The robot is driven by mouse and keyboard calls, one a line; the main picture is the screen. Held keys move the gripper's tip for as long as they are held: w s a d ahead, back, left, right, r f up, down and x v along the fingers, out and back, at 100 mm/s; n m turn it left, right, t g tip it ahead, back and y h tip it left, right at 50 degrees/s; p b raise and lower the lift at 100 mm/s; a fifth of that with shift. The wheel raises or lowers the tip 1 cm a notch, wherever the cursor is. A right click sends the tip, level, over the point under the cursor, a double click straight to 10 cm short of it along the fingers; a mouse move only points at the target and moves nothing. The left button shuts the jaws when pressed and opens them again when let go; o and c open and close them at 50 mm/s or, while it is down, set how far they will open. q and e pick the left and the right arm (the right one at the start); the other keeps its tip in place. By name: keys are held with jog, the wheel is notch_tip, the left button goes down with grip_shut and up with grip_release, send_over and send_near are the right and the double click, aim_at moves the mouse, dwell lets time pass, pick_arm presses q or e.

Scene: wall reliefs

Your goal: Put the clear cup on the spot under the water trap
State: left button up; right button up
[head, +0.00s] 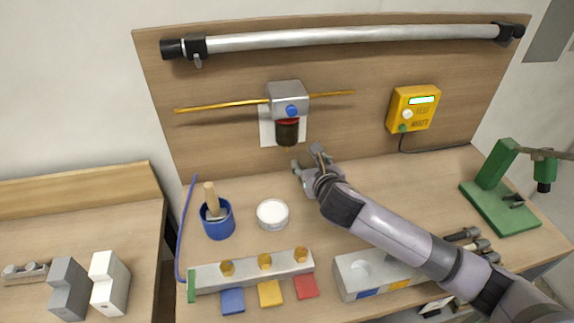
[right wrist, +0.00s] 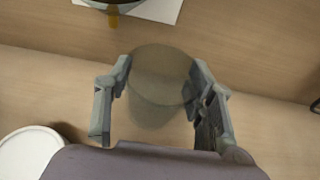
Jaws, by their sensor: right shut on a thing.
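The water trap is a grey block (head: 288,99) with a blue knob and a dark bowl (head: 287,132) below it, fixed to the wooden back board. The bowl's underside shows at the top edge of the right wrist view (right wrist: 112,5). My right gripper (head: 308,160) is low in front of the board, just below and right of the trap. In the right wrist view its fingers (right wrist: 160,95) are on either side of the clear cup (right wrist: 160,75), shut on it. The cup is see-through and brownish. I cannot make it out in the head view. No marked spot is distinguishable. My left gripper is out of view.
A white round tub (head: 272,214) and a blue pot with a brush (head: 217,218) stand left of my right arm. A grey valve bar (head: 250,272) lies in front. A yellow box (head: 413,108) hangs right on the board. A green stand (head: 497,190) is far right.

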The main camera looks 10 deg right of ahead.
jog(key=w+a, duration=0.2)
jog(key=a, duration=0.1)
jog(key=w+a, duration=0.1)
jog(key=a, duration=0.1)
jog(key=shift+w, duration=0.3)
jog(key=shift+a+f+p, duration=0.1)
jog(key=shift+f+p, duration=0.3)
jog(key=shift+f, duration=1.3)
jog(key=shift+f, duration=0.1)
jog(key=o, duration=1.2)
jog(key=shift+c, duration=0.2)
jog(key=shift+s, duration=0.1)
jog(key=v, duration=1.2)
